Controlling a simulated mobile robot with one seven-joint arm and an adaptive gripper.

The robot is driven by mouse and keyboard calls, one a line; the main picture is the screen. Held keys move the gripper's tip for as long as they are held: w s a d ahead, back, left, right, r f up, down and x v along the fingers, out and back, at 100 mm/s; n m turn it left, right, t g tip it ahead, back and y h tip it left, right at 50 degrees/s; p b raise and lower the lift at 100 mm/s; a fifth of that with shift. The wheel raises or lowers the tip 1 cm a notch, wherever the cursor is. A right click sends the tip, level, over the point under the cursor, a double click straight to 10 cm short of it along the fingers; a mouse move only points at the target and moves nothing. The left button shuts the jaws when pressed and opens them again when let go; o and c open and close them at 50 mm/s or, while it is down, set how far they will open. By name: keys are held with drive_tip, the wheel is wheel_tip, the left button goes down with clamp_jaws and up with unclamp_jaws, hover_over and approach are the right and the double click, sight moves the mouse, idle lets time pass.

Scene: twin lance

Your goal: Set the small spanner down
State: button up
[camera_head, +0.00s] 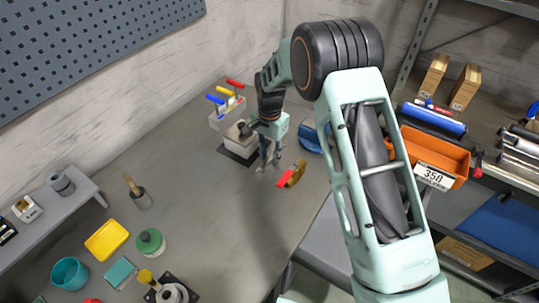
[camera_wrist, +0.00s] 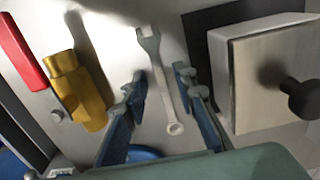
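The small spanner (camera_wrist: 164,85) is silver-grey, with an open jaw at the top and a ring end at the bottom in the wrist view. It appears to lie on the grey bench top (camera_head: 215,215). My gripper (camera_wrist: 160,78) is open, one finger on each side of the spanner's shaft, with a visible gap on both sides. In the head view my gripper (camera_head: 268,154) points down close over the bench, and the spanner cannot be made out clearly there.
A brass valve with a red handle (camera_wrist: 82,92) lies left of my gripper in the wrist view. A pale box with a black knob (camera_wrist: 272,75) stands close on the right. An orange bin (camera_head: 432,154) is on the right-hand shelf. The middle of the bench is clear.

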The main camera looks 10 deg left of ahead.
sight(270, 160)
wheel_tip(270, 160, up, 12)
drive_tip(key=b, duration=0.1)
drive_tip(key=shift+r, duration=0.2)
idle(0.5)
